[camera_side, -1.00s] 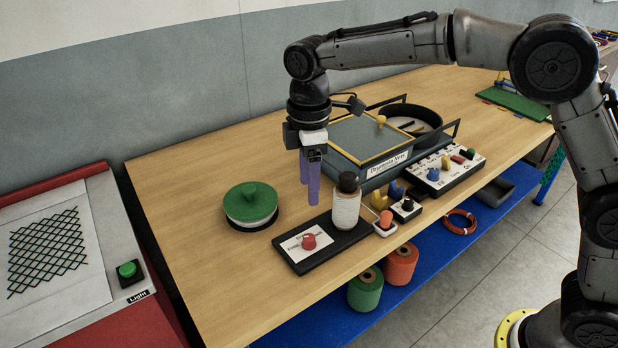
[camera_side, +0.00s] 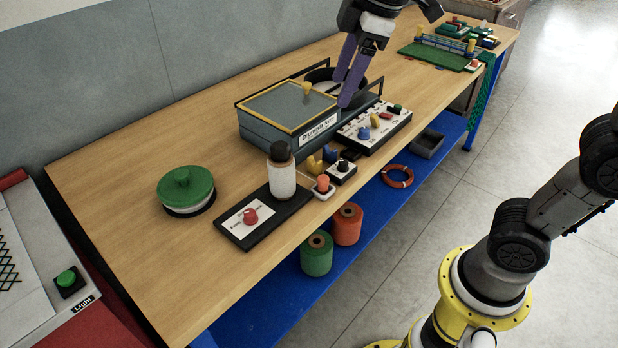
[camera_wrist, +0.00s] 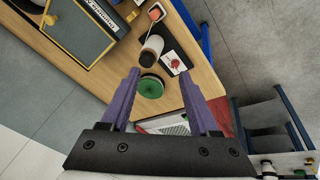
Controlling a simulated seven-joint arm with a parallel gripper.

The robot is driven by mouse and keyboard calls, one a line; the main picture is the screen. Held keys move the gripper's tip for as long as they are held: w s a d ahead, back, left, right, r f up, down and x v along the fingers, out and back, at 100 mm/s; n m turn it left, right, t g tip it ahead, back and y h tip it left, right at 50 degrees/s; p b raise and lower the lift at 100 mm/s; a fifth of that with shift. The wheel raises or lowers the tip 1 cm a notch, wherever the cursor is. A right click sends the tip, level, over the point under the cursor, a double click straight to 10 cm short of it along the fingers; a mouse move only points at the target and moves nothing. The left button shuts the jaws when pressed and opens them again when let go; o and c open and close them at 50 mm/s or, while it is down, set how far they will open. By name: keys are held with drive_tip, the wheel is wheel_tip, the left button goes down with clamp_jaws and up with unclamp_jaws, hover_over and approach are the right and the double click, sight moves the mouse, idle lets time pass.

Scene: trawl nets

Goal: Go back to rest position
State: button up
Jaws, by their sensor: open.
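My gripper (camera_side: 350,80) is open, with two purple fingers apart and nothing between them. In the side view it hangs in the air in front of the round black tray behind the grey box. The wrist view shows the same open fingers (camera_wrist: 165,100) with the table below and beyond them. My upper arm and elbow are out of the side view at the top.
The wooden table (camera_side: 130,250) holds a green-lidded round pot (camera_side: 187,188), a white bottle with black cap (camera_side: 282,178), a grey box with yellow-edged lid (camera_side: 290,105) and a switch panel (camera_side: 372,128). Spools (camera_side: 317,255) sit on the blue shelf.

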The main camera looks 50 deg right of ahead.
drive_tip(key=s+d+f+m+t, duration=0.1)
drive_tip(key=s+f+m, duration=0.3)
drive_tip(key=s, duration=0.4)
drive_tip(key=s+d+f+m+t, duration=0.1)
drive_tip(key=s+d+f+m, duration=0.2)
drive_tip(key=s+f+m, duration=0.2)
drive_tip(key=s, duration=0.2)
drive_tip(key=shift+s+d+f+h, duration=0.3)
drive_tip(key=shift+s+d+f, duration=0.05)
drive_tip(key=shift+s+d, duration=0.05)
